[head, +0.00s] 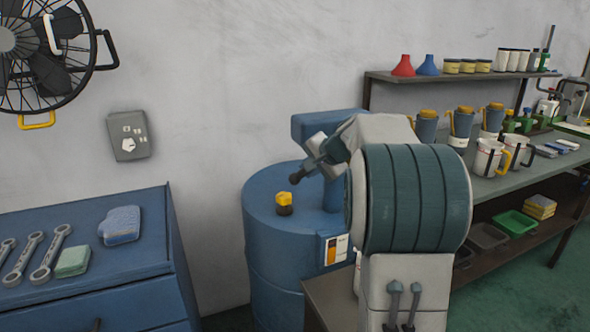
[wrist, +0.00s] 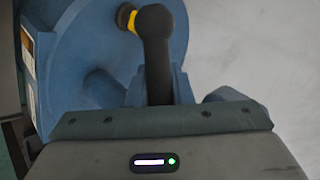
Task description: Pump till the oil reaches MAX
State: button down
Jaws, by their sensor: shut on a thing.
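The blue oil drum (head: 265,225) stands at the middle, with a yellow-capped bung (head: 284,200) on its lid. A blue pump body (head: 318,125) rises behind it, partly hidden by my arm. My gripper (head: 322,158) is above the drum's right side, shut on a dark pump handle (head: 296,177) whose tip sticks out to the lower left. In the wrist view the black handle (wrist: 157,60) runs up from my gripper (wrist: 160,108). A sliver of a white vessel (head: 357,272) shows beside my arm. No oil level or MAX mark is readable.
An orange and white label (head: 336,250) is on the drum's front. A blue cabinet (head: 100,290) with wrenches stands at left. A workbench (head: 510,172) with jugs stands at right, below a shelf (head: 450,75). A wall fan (head: 45,55) hangs at upper left.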

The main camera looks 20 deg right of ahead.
jog(key=shift+d, duration=0.1)
dwell(0.3)
jog(key=c, duration=1.3)
grip_release()
jog(key=shift+s+r, duration=0.1)
jog(key=v, duration=1.3)
jog(key=shift+s+r, duration=0.2)
jog(key=shift+s, duration=0.05)
